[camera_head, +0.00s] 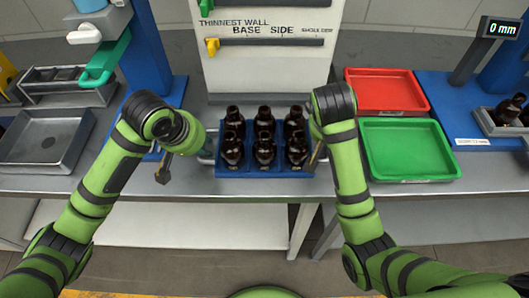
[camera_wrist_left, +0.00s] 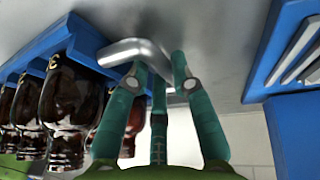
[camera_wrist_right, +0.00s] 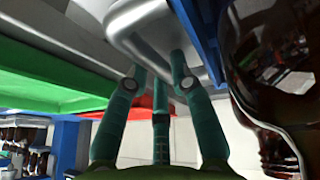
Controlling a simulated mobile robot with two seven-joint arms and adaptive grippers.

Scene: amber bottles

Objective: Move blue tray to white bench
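The blue tray (camera_head: 265,168) stands on the grey metal bench (camera_head: 230,185) in the middle of the head view, with several amber bottles upright in it. It has a metal handle at each end. My left gripper (camera_head: 196,143) is at the left handle (camera_wrist_left: 125,50); in the left wrist view its fingers are apart, with the handle close to their tips. My right gripper (camera_wrist_right: 160,65) is at the right handle (camera_wrist_right: 140,28), fingers also apart. I cannot tell whether either handle is fully between the fingers. No separate white bench is clearly visible.
A green tray (camera_head: 405,150) and a red tray (camera_head: 385,92) lie close on the right. A white gauge panel (camera_head: 265,75) stands behind the blue tray. A grey metal tray (camera_head: 45,140) sits at the left. A white lower shelf (camera_head: 140,222) shows beneath the bench.

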